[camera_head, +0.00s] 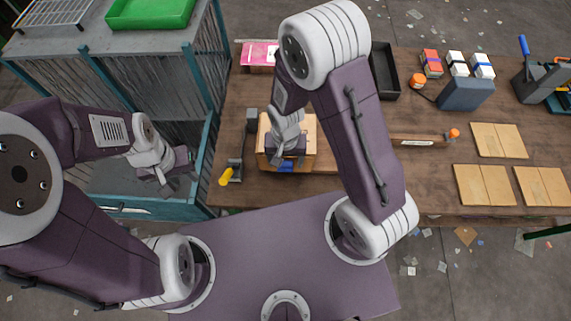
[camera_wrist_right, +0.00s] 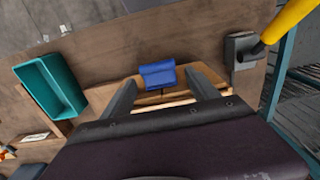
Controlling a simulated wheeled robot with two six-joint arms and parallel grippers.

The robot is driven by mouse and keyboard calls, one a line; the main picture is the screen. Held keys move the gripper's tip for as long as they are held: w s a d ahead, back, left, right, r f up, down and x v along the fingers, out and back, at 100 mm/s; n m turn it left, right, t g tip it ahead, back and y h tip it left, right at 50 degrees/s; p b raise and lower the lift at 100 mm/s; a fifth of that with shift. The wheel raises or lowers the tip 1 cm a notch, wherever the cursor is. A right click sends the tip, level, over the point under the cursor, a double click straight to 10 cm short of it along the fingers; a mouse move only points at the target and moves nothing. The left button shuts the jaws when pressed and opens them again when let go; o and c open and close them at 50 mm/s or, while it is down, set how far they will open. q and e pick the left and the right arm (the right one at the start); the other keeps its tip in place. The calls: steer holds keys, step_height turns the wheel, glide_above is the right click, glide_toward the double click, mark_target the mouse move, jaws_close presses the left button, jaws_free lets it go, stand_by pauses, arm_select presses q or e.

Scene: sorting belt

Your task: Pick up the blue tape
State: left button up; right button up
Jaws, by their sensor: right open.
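The blue tape (camera_head: 287,167) shows just below my right gripper (camera_head: 286,157) in the head view, at the near side of a light wooden box (camera_head: 306,130). In the right wrist view the blue tape (camera_wrist_right: 157,76) lies ahead, between the two spread fingers of my right gripper (camera_wrist_right: 160,92). The fingers are open, and neither visibly touches the tape. My right arm hides part of the box in the head view. My left gripper (camera_head: 170,180) is at the left, over the teal-framed cage, away from the tape; its jaw opening is unclear.
A yellow-handled tool (camera_head: 227,176) is left of the box. A teal bin (camera_wrist_right: 50,87) shows in the right wrist view. A black tray (camera_head: 385,70), small boxes (camera_head: 457,62) and cardboard pieces (camera_head: 498,140) lie on the brown table (camera_head: 340,190). The teal-framed cage (camera_head: 150,60) borders it.

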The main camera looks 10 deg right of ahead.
jaws_close()
steer(key=shift+r, duration=0.45)
steer(key=r, duration=0.3)
steer(key=shift+s+a+r, duration=0.1)
steer(key=shift+s+r, duration=0.2)
steer(key=shift+r, duration=0.05)
steer(key=s+r+b, duration=0.4)
steer(key=s+r, duration=0.2)
steer(key=s, duration=0.5)
steer(key=shift+a+r+b, duration=0.25)
steer(key=shift+a+b, duration=0.1)
steer(key=shift+a, duration=0.1)
